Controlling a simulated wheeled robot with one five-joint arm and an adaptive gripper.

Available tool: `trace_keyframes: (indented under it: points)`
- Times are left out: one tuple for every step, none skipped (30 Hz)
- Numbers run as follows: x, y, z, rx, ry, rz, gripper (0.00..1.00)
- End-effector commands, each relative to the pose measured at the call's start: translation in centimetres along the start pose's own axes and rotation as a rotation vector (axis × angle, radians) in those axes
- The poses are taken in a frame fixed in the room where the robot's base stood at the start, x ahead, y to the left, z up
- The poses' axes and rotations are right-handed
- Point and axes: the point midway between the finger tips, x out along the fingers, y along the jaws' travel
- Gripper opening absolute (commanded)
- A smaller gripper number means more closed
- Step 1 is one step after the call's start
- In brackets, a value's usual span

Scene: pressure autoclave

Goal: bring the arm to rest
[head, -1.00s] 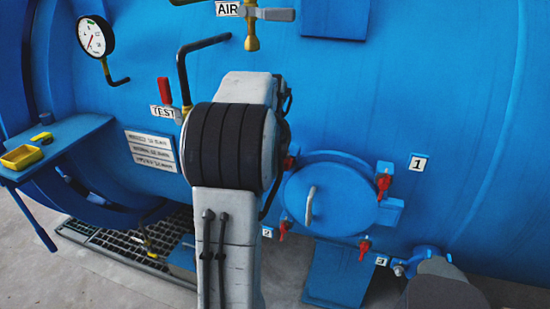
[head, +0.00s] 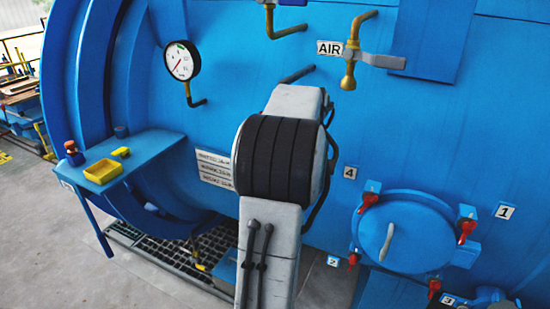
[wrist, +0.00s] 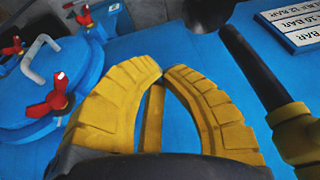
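My gripper (wrist: 166,72) shows in the wrist view with two ridged yellow fingers. Their tips come together, and no object shows between the tips. A thin brownish strip shows behind the gap lower down; I cannot tell what it is. The blue vessel wall lies beyond the fingers. In the head view my grey arm with its black-banded joint stands upright in the middle, before the vessel, and hides my gripper.
A round hatch (head: 400,235) with red clamps is right of my arm; it also shows in the wrist view (wrist: 40,85). A dark pipe (wrist: 262,68) with a brass fitting (wrist: 298,130) is near the fingers. A shelf (head: 150,150) bears a yellow tray (head: 102,172). A gauge (head: 182,61) and AIR valve (head: 352,55) are above.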

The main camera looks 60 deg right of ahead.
Motion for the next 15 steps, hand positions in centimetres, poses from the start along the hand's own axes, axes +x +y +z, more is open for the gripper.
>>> trace_keyframes:
  points:
    - [-0.23,-0.06,-0.05,-0.001,0.0,0.0,0.0]
    - [-0.26,-0.08,-0.06,-0.001,0.0,0.0,0.0]
    - [-0.27,-0.1,-0.06,-0.002,0.0,-0.001,0.0]
    - [-0.27,-0.11,-0.05,-0.002,0.0,-0.001,0.0]
    - [-0.26,-0.11,-0.05,-0.002,0.0,-0.001,0.0]
    - [-0.25,-0.11,-0.05,-0.002,0.0,-0.001,0.0]
    - [-0.24,-0.11,-0.04,-0.002,0.0,-0.001,0.0]
    - [-0.23,-0.11,-0.04,-0.002,0.0,-0.001,0.0]
    - [-0.23,-0.11,-0.04,-0.002,0.0,-0.001,0.0]
    - [-0.23,-0.11,-0.04,-0.003,0.0,-0.001,0.0]
    - [-0.23,-0.11,-0.04,-0.005,0.0,-0.001,0.0]
    - [-0.23,-0.11,-0.04,-0.011,0.0,-0.001,0.0]
    - [-0.23,-0.11,-0.06,-0.019,0.001,-0.001,0.0]
    - [-0.22,-0.12,-0.13,-0.033,0.004,-0.001,0.0]
    - [-0.22,-0.16,-0.29,-0.056,0.011,-0.003,0.0]
